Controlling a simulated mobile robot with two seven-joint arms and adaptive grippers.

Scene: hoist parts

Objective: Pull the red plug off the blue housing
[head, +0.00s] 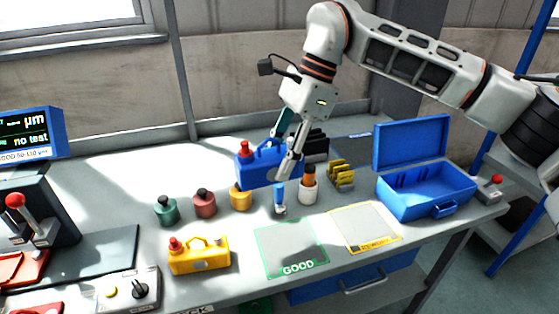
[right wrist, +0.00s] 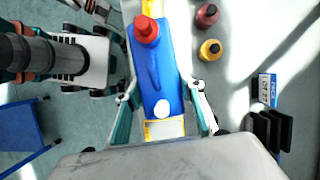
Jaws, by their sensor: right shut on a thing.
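The blue housing (head: 254,172) is toward the back middle of the table in the head view. The red plug (head: 244,148) sits upright on its left end. In the right wrist view the housing (right wrist: 153,72) lies lengthwise with the plug (right wrist: 146,28) at its far end. My right gripper (head: 287,160) is shut on the housing, with a finger on each long side in the wrist view (right wrist: 164,115). It is at the end away from the plug. I cannot tell whether the housing touches the table. My left gripper does not show in the head view.
A yellow housing (head: 200,256) sits nearer, left of the GOOD mat (head: 290,248). An open blue case (head: 426,192) stands right.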

